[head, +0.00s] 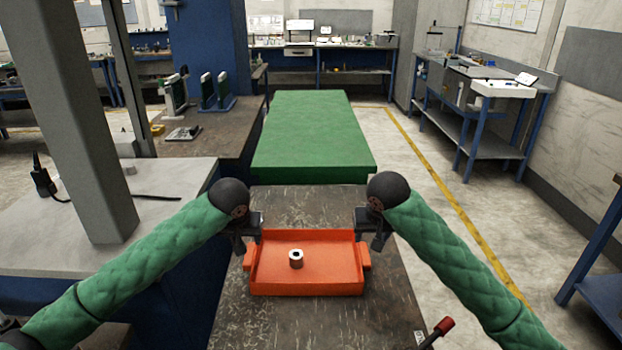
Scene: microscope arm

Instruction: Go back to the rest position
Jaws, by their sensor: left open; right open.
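My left gripper (243,240) hangs at the left rear corner of an orange tray (307,288). My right gripper (377,238) hangs at the tray's right rear corner. Both are open, and I see nothing held in either. The fingertips are small and dark, so I cannot tell whether they touch the tray. A small white and brown cylindrical part with a dark hole (296,259) stands upright inside the tray, left of its middle.
The tray rests on a worn dark table (300,325). A green table (313,135) stands beyond it. A white-topped bench (180,185) and a grey pillar (78,120) are on the left. A red-handled thing (443,327) shows at the lower right. Open floor lies to the right.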

